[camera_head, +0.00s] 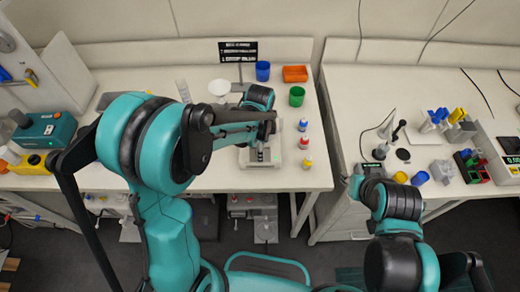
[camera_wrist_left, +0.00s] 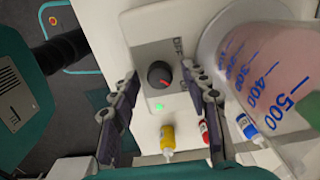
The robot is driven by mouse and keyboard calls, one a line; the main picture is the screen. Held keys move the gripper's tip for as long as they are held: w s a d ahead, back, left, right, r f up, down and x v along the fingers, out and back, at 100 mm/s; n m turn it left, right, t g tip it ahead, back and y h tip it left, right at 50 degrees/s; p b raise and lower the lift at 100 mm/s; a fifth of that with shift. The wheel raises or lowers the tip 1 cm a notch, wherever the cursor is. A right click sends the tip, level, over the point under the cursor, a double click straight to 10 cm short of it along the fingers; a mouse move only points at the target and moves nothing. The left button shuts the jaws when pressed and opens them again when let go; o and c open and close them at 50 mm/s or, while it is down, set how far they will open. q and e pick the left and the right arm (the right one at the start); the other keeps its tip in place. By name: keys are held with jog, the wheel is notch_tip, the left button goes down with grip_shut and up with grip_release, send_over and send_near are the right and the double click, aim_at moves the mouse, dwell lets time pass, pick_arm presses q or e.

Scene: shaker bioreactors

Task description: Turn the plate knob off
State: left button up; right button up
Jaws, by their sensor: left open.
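The plate knob (camera_wrist_left: 160,74) is a round black dial with a red mark, on the pale front panel (camera_wrist_left: 150,40) of a device with OFF lettering beside it. A green light (camera_wrist_left: 159,106) glows on the panel near the knob. My left gripper (camera_wrist_left: 159,78) is open in the left wrist view, with one finger on each side of the knob; I cannot tell whether either touches it. In the head view my left gripper (camera_head: 264,138) is over the device (camera_head: 246,158) and hides most of it. My right gripper (camera_head: 362,174) is by the right table; its fingers are unclear.
A large beaker of pink liquid (camera_wrist_left: 265,70) stands close beside the knob. Small bottles with yellow (camera_wrist_left: 167,138), red and blue caps stand nearby. Blue (camera_head: 263,71) and green (camera_head: 297,96) cups and an orange tray (camera_head: 295,73) are farther back.

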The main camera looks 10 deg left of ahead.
pick_arm(q)
grip_shut()
jog(key=n+b, duration=0.1)
jog(key=n, duration=0.3)
jog(key=shift+n, duration=0.3)
jog(key=n, duration=0.4)
jog(key=shift+n+b, duration=0.3)
jog(key=shift+b, duration=0.1)
jog(key=n, duration=0.4)
jog(key=shift+b, duration=0.3)
jog(key=shift+n, duration=2.4)
